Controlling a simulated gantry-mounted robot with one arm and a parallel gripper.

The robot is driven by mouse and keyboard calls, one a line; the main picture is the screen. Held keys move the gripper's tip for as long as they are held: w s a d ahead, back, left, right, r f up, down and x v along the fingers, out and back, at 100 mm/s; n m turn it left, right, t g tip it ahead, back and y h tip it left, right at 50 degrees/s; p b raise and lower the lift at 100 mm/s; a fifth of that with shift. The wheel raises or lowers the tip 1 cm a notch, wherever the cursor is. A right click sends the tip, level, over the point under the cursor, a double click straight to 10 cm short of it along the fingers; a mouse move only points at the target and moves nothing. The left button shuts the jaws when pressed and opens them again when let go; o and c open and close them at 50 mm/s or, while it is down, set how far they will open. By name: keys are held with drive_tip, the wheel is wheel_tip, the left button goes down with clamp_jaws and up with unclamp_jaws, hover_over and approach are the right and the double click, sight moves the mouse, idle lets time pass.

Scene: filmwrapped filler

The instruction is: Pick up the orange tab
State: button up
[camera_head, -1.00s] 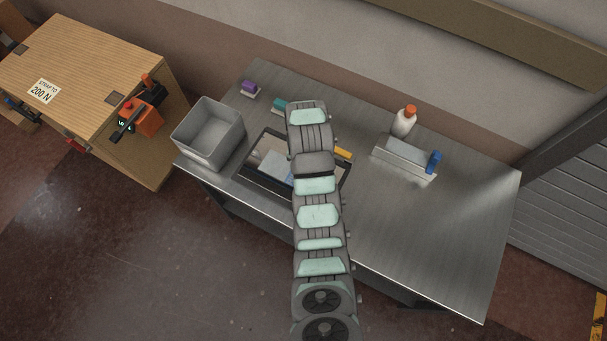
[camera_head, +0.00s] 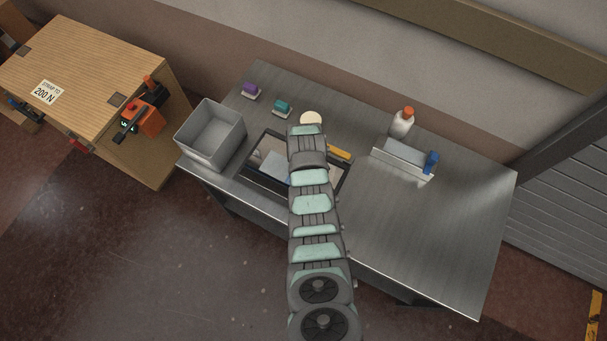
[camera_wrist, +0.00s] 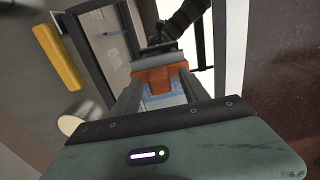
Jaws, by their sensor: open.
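The orange tab (camera_wrist: 155,82) shows in the wrist view, between the fingers of my gripper (camera_wrist: 161,71), with a grey bar just beyond it. The fingers are apart on either side of it; I cannot tell whether they touch it. A pale sheet with a blue stripe lies beyond, within a dark-edged tray. In the head view, my arm hides the tab and my gripper, and covers part of the dark-rimmed tray (camera_head: 262,186).
A grey bin (camera_head: 212,135) stands left of the tray. A yellow bar (camera_head: 340,152) and a cream round thing (camera_head: 311,118) lie behind it. Teal (camera_head: 282,106) and purple (camera_head: 251,90) blocks, a bottle (camera_head: 402,122) and a blue-ended holder (camera_head: 404,154) are farther off. The table's right is clear.

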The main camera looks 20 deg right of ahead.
drive_tip(key=shift+f, duration=0.65)
clamp_jaws()
idle(0.4)
